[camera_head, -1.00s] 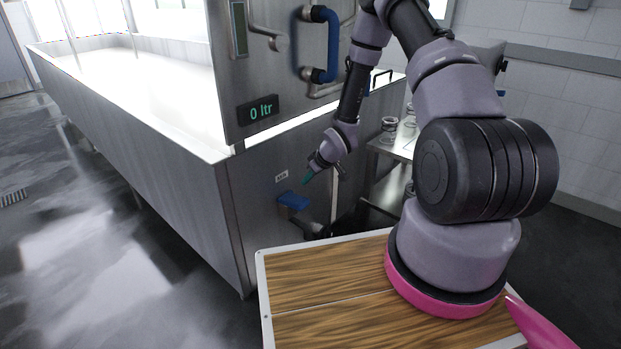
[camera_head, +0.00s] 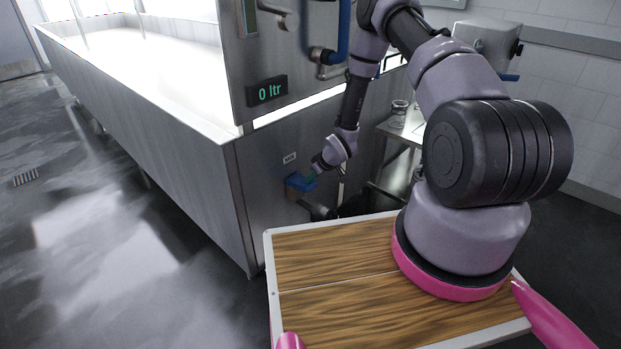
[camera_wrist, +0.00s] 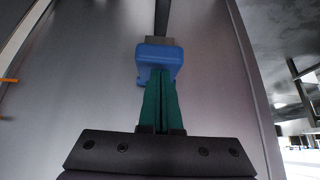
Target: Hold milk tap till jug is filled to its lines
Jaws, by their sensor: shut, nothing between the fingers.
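The blue milk tap (camera_head: 298,184) sits on the steel front of the vat, under a small label, with a dark spout (camera_head: 318,210) below it. My gripper (camera_head: 311,176) is shut and empty, its green fingertips at the tap's upper right side. In the wrist view the blue tap (camera_wrist: 158,54) is straight ahead of the closed fingers (camera_wrist: 160,76), whose tips overlap its lower edge. I cannot tell whether they press on it. The display (camera_head: 268,92) reads "0 ltr". I cannot make out a jug under the spout.
A long steel vat (camera_head: 150,120) runs back to the left. A steel side table (camera_head: 408,133) with a glass jar (camera_head: 398,114) stands right of the tap. A blue handle (camera_head: 343,32) and pipework are above.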

